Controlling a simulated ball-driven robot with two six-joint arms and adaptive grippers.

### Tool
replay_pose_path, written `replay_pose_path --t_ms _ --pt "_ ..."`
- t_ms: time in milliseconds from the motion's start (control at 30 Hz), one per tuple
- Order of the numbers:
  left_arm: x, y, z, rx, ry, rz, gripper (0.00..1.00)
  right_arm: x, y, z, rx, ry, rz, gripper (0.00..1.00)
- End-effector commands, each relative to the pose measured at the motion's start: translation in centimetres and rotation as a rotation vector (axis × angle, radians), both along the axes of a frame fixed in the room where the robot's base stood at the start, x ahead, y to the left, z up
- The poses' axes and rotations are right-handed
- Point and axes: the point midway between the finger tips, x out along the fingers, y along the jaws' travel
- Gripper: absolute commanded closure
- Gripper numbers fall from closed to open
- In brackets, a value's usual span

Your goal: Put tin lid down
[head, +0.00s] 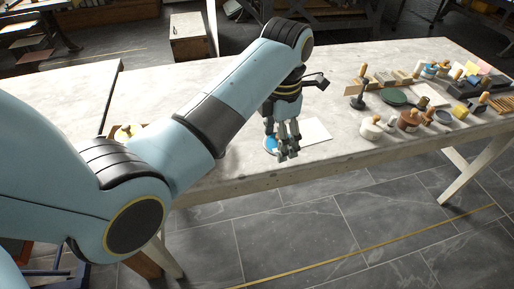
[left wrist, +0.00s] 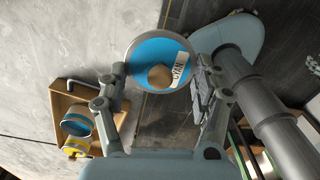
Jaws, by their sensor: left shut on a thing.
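My left gripper (head: 284,152) hangs over the front part of the pale table, fingers pointing down. It is shut on the tin lid, a round blue disc with a pale rim, a brown knob and a white label reading CYAN. In the left wrist view the lid (left wrist: 146,49) lies between the fingertips. In the head view only a blue part of the lid (head: 270,143) shows beside the fingers. I cannot tell whether the lid touches the table. My right gripper is not in view.
A white sheet (head: 316,131) lies right of the gripper. A wooden tray (left wrist: 63,103) holds a blue-banded tin (left wrist: 76,124) and a yellow one (left wrist: 75,147). Many tools, jars and blocks crowd the table's right end, including a dark green dish (head: 393,97). The table's middle back is clear.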

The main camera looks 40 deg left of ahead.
Motion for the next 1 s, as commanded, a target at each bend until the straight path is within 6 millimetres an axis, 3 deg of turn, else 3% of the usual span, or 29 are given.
replay_pose_path --t_ms 33,200,400,533,767,1000 --pt "0.5 1.5 -0.7 0.007 0.001 0.001 0.55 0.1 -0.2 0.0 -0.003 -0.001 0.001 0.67" --pt "1.8 5.5 -3.3 0.005 0.001 0.003 0.55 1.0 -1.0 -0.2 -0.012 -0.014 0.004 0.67" --pt "2.7 8.2 -5.2 0.000 0.001 0.001 0.55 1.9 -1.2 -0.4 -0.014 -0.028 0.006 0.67" --pt "2.9 8.7 -5.9 0.000 0.000 0.000 0.55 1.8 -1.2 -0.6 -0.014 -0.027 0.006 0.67" --pt "2.8 8.6 -9.2 -0.001 0.000 -0.001 0.55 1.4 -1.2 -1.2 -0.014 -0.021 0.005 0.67" --pt "2.9 8.6 -9.4 0.000 -0.001 -0.001 0.55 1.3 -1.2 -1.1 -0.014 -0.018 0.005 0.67"
